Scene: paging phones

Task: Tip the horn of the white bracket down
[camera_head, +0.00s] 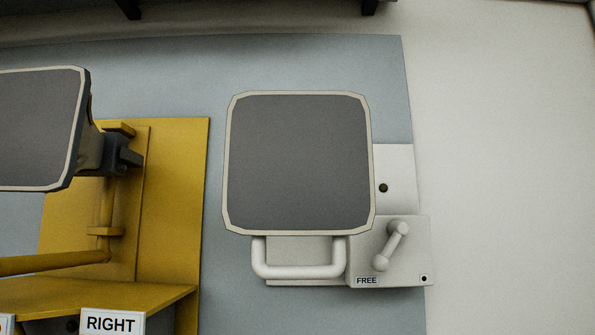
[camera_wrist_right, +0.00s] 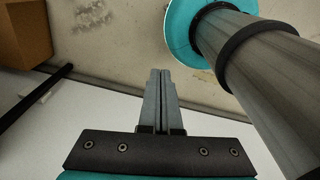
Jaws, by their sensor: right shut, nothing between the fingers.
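The horn (camera_head: 298,163) of the white bracket is in the middle of the head view. Its squarish dark grey face has a pale rim and looks toward me. The white bracket (camera_head: 398,160) shows behind it at the right and below. A white loop handle (camera_head: 298,271) hangs under the horn. A white lever (camera_head: 390,246) sits tilted on the bracket's lower right plate, above a label reading FREE (camera_head: 367,281). My right gripper (camera_wrist_right: 161,75) is shut and empty in the right wrist view, away from the horn. My left gripper is in neither view.
A yellow bracket (camera_head: 180,210) with a second horn (camera_head: 38,128) and a RIGHT label (camera_head: 112,323) stands at the left of the head view. The wall at the right is clear. The wrist view shows a brown box (camera_wrist_right: 22,30) at upper left.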

